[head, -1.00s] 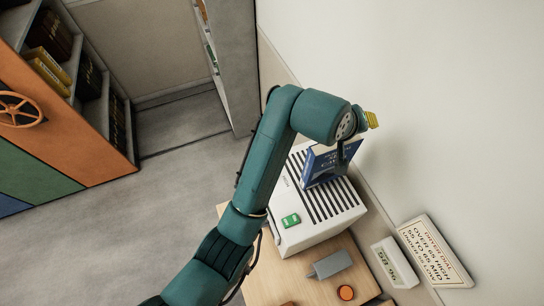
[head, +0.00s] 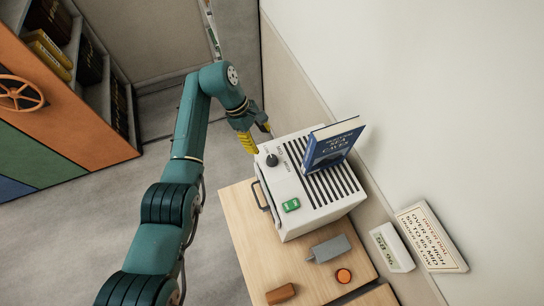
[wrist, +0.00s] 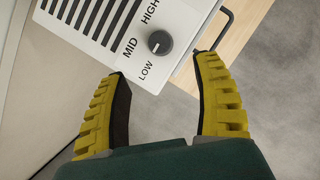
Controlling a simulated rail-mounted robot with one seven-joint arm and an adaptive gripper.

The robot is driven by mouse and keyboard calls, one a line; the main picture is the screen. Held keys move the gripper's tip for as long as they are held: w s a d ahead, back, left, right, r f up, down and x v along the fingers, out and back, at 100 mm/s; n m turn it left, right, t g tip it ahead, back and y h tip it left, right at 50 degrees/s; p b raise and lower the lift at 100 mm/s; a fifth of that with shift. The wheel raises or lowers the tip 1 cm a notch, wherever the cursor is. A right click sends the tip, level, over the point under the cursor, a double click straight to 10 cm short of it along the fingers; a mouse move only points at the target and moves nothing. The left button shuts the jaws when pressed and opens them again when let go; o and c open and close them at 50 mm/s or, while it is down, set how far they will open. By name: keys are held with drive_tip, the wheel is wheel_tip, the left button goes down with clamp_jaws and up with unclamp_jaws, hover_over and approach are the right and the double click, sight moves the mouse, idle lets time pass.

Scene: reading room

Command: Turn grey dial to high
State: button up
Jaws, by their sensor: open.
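The grey dial (head: 272,160) sits on top of a white slatted box (head: 318,212), near its far left corner. In the wrist view the dial (wrist: 160,42) has LOW, MID and HIGH printed around it. Its small pale mark seems to face the LOW–MID side, but I cannot tell exactly. My gripper (head: 260,138) is open and empty beside the box's far left corner. In the wrist view its yellow fingers (wrist: 163,65) are spread, with the dial just ahead of and between their tips, apart from both.
A blue book (head: 332,145) stands on the slats. A green switch (head: 291,205) is on the box. A sign (head: 432,236) about the dryer dial and a small display (head: 392,248) are by the wall. A grey block (head: 330,249) and orange button (head: 343,276) are on the wooden table (head: 245,225).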

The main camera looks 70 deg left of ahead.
sight(271, 158)
drive_tip(key=p+x, duration=0.1)
drive_tip(key=x, duration=1)
drive_tip(key=shift+a+f, duration=0.1)
clamp_jaws()
